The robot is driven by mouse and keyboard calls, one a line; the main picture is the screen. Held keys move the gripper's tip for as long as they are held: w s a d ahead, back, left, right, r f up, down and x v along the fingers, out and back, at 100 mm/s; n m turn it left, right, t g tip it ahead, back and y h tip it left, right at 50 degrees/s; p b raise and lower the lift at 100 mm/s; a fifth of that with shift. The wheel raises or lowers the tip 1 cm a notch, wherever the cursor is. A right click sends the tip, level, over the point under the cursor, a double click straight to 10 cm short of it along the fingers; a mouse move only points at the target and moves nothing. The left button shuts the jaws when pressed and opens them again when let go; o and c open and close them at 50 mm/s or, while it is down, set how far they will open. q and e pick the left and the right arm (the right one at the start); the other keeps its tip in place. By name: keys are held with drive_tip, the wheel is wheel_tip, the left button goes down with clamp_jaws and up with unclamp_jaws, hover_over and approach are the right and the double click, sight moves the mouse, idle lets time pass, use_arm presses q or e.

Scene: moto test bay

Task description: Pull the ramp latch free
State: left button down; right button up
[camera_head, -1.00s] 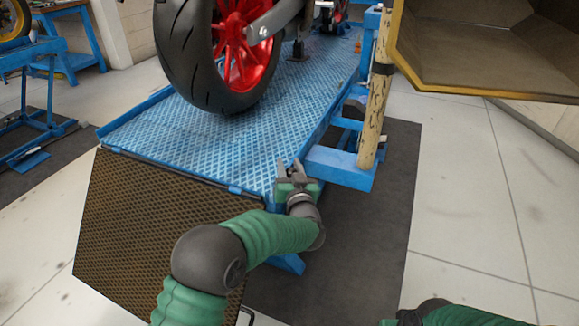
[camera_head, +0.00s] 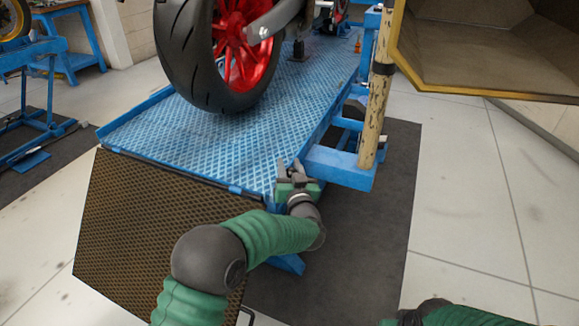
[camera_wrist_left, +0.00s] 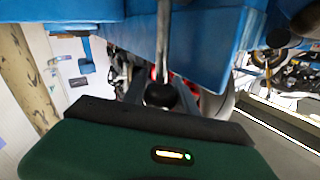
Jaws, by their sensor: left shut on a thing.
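The ramp latch shows in the left wrist view as a grey metal bar (camera_wrist_left: 163,38) with a round black knob (camera_wrist_left: 160,95) at its near end. It stands at the edge of the blue lift. My left gripper (camera_head: 291,168) is at the front right corner of the blue lift platform (camera_head: 190,135), and its jaws are shut on the latch. In the head view the gripper hides most of the latch. The brown mesh ramp (camera_head: 150,215) slopes down from the platform's front edge. My right gripper is out of view.
A motorcycle's black tyre (camera_head: 190,60) with a red wheel stands on the platform. A worn yellow post (camera_head: 378,100) on a blue bracket (camera_head: 340,168) rises just right of my left gripper. A yellow-edged bin (camera_head: 480,55) overhangs at upper right. The floor at right is clear.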

use_arm(q)
drive_tip(key=shift+s+a+f+n+t+b, duration=0.15)
drive_tip(key=shift+s+f+n+t+b, duration=0.25)
drive_tip(key=shift+b, duration=0.7)
drive_tip(key=shift+s+a+f+n+t+b, duration=0.15)
drive_tip(key=shift+s+t+b, duration=0.35)
drive_tip(key=shift+b, duration=0.55)
drive_tip(key=shift+s+r+n+y, duration=0.25)
drive_tip(key=shift+s+y, duration=0.05)
drive_tip(key=shift+s, duration=0.05)
drive_tip(key=shift+r, duration=0.25)
drive_tip(key=c, duration=1.1)
unclamp_jaws()
drive_tip(key=shift+c, duration=0.2)
drive_tip(key=shift+o, duration=0.7)
drive_tip(key=shift+r, duration=0.1)
drive_tip(key=p+v, duration=0.4)
drive_tip(key=v, duration=1.3)
drive_tip(key=shift+f, duration=0.3)
